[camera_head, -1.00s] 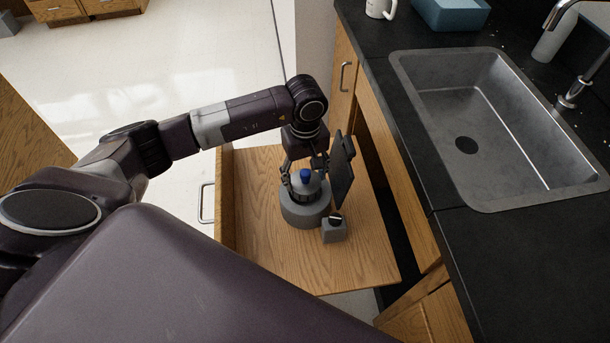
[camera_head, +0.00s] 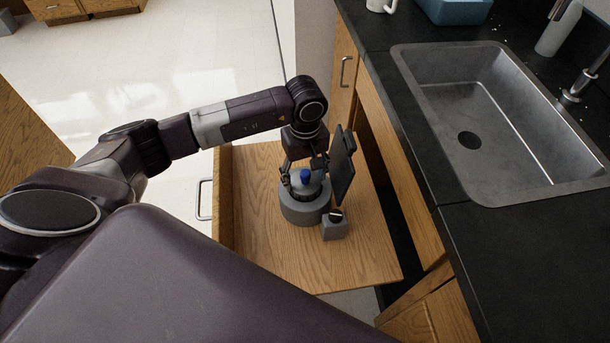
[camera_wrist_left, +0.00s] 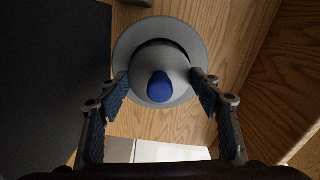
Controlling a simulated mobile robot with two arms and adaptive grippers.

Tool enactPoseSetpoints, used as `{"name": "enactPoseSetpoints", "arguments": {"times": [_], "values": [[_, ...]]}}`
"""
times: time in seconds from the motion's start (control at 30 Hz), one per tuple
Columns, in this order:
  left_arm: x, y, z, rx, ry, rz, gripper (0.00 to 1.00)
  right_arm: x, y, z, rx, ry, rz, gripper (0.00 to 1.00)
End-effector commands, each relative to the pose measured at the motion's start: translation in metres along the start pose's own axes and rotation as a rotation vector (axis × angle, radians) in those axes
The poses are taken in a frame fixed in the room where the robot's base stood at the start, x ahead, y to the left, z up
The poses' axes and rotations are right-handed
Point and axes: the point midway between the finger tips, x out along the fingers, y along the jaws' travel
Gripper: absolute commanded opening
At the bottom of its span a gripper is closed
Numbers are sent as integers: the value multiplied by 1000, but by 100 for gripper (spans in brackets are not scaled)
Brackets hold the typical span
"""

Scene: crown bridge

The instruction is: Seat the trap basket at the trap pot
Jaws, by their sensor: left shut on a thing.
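The trap pot (camera_head: 302,214) is a grey round cylinder standing on the wooden drawer floor. The trap basket, a pale dome with a blue knob (camera_head: 306,176), sits low in the pot's mouth. In the left wrist view the basket (camera_wrist_left: 160,62) lies inside the ring-shaped pot rim (camera_wrist_left: 126,46), with a dark crescent gap at the far side. My left gripper (camera_head: 304,181) points down and is shut on the basket, one finger on each side. I cannot tell whether the basket rests fully on the pot. My right gripper is not in view.
A small grey block with a dark top (camera_head: 334,227) stands close beside the pot. A dark upright panel (camera_head: 342,168) is right of the gripper. The drawer's wooden wall (camera_head: 225,205) is to the left. The counter with a sink (camera_head: 500,130) is at right.

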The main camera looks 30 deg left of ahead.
Motion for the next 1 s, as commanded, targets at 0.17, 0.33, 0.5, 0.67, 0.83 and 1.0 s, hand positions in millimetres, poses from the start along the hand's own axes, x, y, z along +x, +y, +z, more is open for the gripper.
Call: {"name": "enactPoseSetpoints", "arguments": {"times": [0.17, 0.33, 0.5, 0.67, 0.83, 1.0], "values": [[5, 0, 0, -1, 1, 1, 28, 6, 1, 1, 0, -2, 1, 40], [10, 0, 0, -1, 1, 1, 28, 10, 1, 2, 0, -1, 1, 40], [14, 0, 0, -1, 1, 1, 28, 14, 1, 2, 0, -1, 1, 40], [18, 0, 0, -1, 1, 1, 28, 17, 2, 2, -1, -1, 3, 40], [22, 0, 0, -1, 1, 0, 28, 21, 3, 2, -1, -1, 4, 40], [24, 0, 0, -1, 1, 1, 63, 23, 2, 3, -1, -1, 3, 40]]}}
